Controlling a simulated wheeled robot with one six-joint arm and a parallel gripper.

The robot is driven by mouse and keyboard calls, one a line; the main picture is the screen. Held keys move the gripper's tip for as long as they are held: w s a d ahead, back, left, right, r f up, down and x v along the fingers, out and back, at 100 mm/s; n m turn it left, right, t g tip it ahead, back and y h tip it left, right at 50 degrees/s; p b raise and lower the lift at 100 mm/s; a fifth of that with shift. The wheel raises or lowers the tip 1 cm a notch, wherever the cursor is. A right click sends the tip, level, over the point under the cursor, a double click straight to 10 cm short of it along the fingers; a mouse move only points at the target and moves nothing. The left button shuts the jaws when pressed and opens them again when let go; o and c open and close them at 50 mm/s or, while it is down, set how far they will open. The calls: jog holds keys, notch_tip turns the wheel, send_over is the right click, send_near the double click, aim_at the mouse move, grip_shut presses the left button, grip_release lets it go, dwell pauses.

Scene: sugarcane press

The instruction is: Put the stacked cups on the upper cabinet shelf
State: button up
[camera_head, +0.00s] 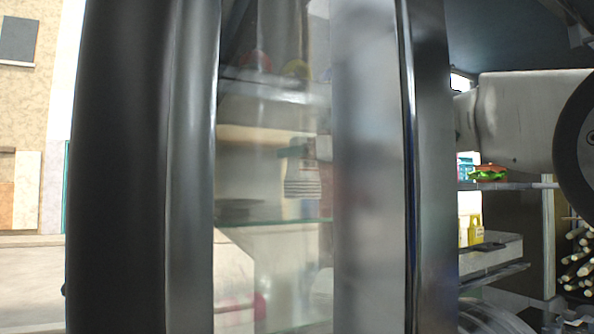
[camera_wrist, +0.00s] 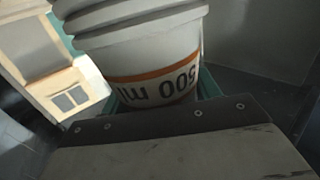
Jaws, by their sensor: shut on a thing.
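The stacked cups (camera_wrist: 145,50) fill the upper middle of the wrist view. They are white with an orange band and "500 ml" lettering that reads upside down, and several grey-white rims overlap at the top. My gripper (camera_wrist: 163,92) is shut on the stack, with teal fingers showing at both sides of the lower cup. In the head view, the cups (camera_head: 303,187) show faintly in the glass, rims downward below a teal part. A cabinet shelf (camera_head: 275,221) shows as a pale green edge below them. I cannot tell how far apart cups and shelf are.
A dark-framed glass door (camera_head: 190,170) stands close in front of the head camera and blocks much of the view. At right, a burger (camera_head: 489,173) sits on a ledge, a yellow box (camera_head: 471,230) stands lower, and cane sticks (camera_head: 580,262) lie bundled.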

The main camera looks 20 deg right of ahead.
jog(key=shift+f, duration=1.7)
jog(key=shift+f, duration=0.15)
jog(key=o, duration=1)
jog(key=shift+s+d, duration=0.2)
jog(key=shift+d, duration=0.05)
jog(key=v, duration=1.1)
jog(key=shift+s, duration=0.15)
